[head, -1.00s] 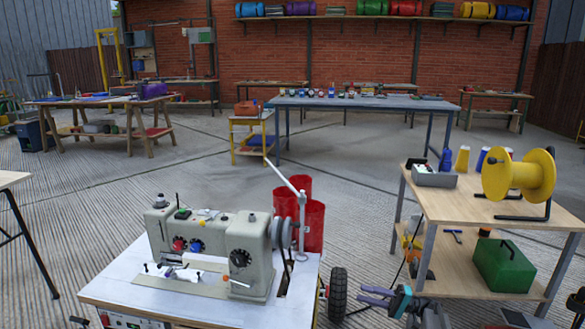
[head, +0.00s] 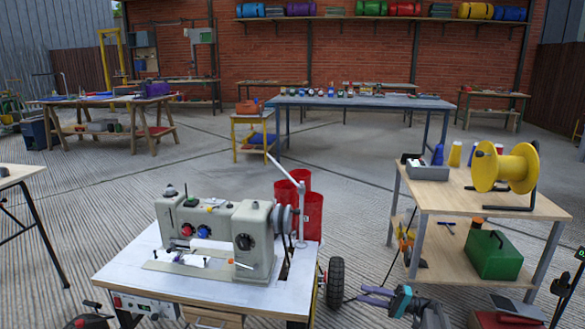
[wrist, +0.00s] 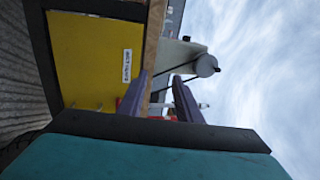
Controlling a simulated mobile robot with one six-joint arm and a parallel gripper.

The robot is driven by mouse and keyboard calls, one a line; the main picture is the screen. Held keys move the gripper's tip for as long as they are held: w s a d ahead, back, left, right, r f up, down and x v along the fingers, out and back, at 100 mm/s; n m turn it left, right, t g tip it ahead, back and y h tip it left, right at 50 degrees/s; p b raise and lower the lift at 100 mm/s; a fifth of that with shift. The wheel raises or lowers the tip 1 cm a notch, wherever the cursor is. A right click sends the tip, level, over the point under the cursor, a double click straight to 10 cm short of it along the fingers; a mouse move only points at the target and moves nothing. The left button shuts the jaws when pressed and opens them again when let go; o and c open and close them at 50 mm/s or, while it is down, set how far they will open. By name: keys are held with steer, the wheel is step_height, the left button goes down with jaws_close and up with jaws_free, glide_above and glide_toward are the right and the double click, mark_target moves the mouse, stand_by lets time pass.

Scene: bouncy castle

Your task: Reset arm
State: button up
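My gripper (head: 374,297) shows at the bottom of the head view, just right of the sewing table's wheel. Its two purple fingers point left and stand apart, with nothing seen between them. In the wrist view my gripper (wrist: 158,80) also shows its purple fingers spread, with a gap between them. The rest of my arm runs off the bottom edge of the head view.
A sewing machine (head: 215,235) stands on a white-topped table (head: 125,272). Right is a wooden shelf unit (head: 437,197) with a yellow reel (head: 505,167) and green box (head: 494,255). Red cylinders (head: 313,215) stand behind the machine. A yellow labelled panel (wrist: 90,60) fills the wrist view's left.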

steer(key=s+a+f+g+h+p, duration=0.2)
steer(key=s+a+f+p, duration=0.1)
steer(key=s, duration=0.5)
steer(key=s+a+f+m+g+h+p, duration=0.1)
steer(key=s+a+f+h+p, duration=0.2)
steer(key=s+a+p, duration=0.3)
steer(key=s+a+f+g+h+p, duration=0.2)
steer(key=s+a+h+p, duration=0.1)
steer(key=s+a, duration=0.5)
steer(key=shift+s+a+f+m+g+p, duration=0.2)
steer(key=shift+s+p, duration=0.2)
steer(key=shift+s, duration=0.4)
steer(key=shift+s+a+f+m+g+p, duration=0.1)
steer(key=shift+s+f+m+p, duration=0.1)
steer(key=shift+s+p, duration=0.4)
steer(key=s+g+h+p, duration=0.2)
steer(key=s+h+p, duration=0.35)
steer(key=s, duration=0.95)
steer(key=s+d+r+n+h+p, duration=0.1)
steer(key=s+d+r+h+p, duration=0.1)
steer(key=s+p, duration=0.1)
steer(key=s+d+r+n+h+p, duration=0.1)
steer(key=s+d+r+h+p, duration=0.1)
steer(key=s, duration=0.4)
steer(key=s+d+r+n+g+h+p, duration=0.1)
steer(key=s+d+r+h+p, duration=0.1)
steer(key=s, duration=0.3)
steer(key=shift+d+r+p, duration=0.6)
steer(key=shift+d+p, duration=0.05)
steer(key=shift+p, duration=0.15)
